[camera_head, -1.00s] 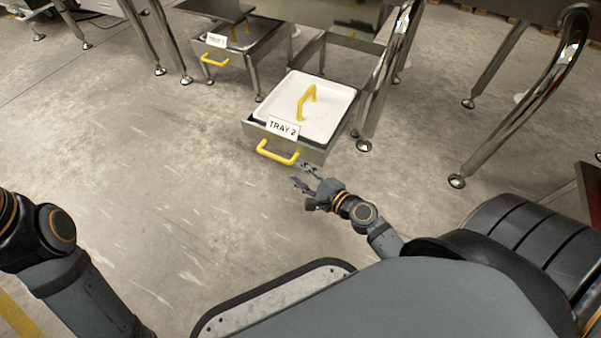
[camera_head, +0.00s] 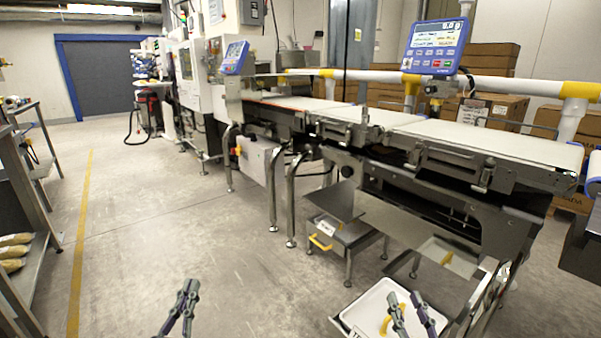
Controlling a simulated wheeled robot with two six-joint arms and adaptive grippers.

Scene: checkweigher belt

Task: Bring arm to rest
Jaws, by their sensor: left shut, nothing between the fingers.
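My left gripper (camera_head: 190,286) is at the bottom left of the head view, over bare floor, with its fingers together and nothing between them. My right gripper (camera_head: 404,297) is at the bottom right, with its two fingers apart and no object visible between them. The arms behind both grippers are mostly out of the picture.
The checkweigher belt (camera_head: 490,145) runs along the right on steel legs, with a blue display (camera_head: 436,47) above it. A shelf rack (camera_head: 35,200) stands at the far left. Open floor (camera_head: 180,220) lies between.

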